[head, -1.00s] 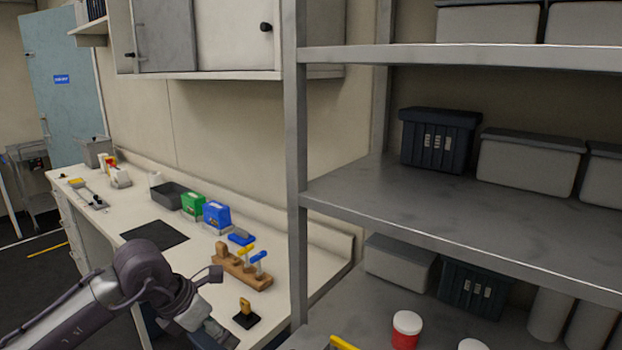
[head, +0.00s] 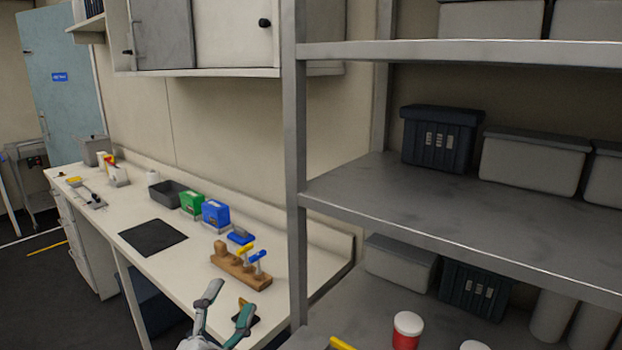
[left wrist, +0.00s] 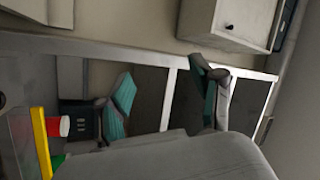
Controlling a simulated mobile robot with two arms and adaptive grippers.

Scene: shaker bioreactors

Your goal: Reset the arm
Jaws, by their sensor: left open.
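My left gripper (head: 226,312) shows at the bottom of the head view, in front of the bench's near end. Its two teal-padded fingers are spread apart with nothing between them. The open fingers also show in the left wrist view (left wrist: 165,98), with wall and shelf edges behind them. A small yellow item on a black base (head: 246,312) is partly hidden behind the right finger in the head view. My right gripper is not in view.
A white bench (head: 205,262) holds a wooden rack (head: 240,269) of pipettes, blue (head: 216,214) and green (head: 191,202) boxes, and a black mat (head: 152,237). A grey metal shelf (head: 440,215) with bins stands at right. A red white-lidded jar (head: 406,330) sits low on it.

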